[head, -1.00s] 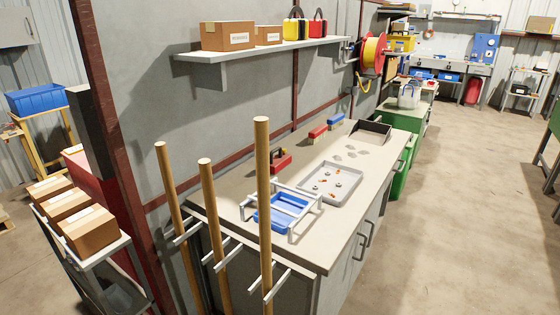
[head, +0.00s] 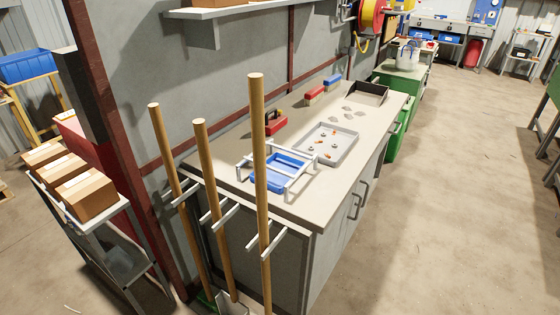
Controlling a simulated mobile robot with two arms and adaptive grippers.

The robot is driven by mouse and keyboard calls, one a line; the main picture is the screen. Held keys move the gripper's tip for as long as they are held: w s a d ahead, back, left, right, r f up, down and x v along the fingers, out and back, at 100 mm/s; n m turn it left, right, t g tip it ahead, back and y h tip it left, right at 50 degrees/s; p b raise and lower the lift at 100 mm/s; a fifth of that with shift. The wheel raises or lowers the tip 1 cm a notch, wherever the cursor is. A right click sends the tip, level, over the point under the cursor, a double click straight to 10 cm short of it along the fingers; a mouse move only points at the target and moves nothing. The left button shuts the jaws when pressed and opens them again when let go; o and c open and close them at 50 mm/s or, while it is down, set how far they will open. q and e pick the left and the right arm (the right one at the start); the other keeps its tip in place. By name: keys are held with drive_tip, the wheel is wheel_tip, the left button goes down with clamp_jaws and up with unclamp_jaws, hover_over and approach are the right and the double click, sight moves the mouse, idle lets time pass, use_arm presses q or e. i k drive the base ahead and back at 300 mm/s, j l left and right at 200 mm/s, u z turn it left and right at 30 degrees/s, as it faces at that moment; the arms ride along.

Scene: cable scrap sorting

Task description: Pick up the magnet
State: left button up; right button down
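A red block with a dark handle on top (head: 276,123) stands on the workbench (head: 225,174) near the wall; it looks like the magnet, but I cannot be sure. A grey tray (head: 346,153) in front of it holds several small grey and orange pieces. A blue tray (head: 268,180) in a white frame (head: 288,191) sits at the near end. Neither of my grippers is in view.
A red block (head: 314,95), a blue block (head: 332,82) and a dark open bin (head: 370,93) are farther along the bench. Wooden poles (head: 257,150) stand before its near end. Cardboard boxes (head: 88,193) are at left. Floor (head: 450,220) right of the bench is clear.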

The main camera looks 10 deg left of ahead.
sight(273, 124)
drive_tip(key=u, duration=0.5)
drive_tip(key=i+l+u, duration=0.15)
drive_tip(key=l+u, duration=0.8)
drive_tip(key=l, duration=0.2)
drive_tip(key=l+u, duration=0.5)
drive_tip(key=l, duration=0.15)
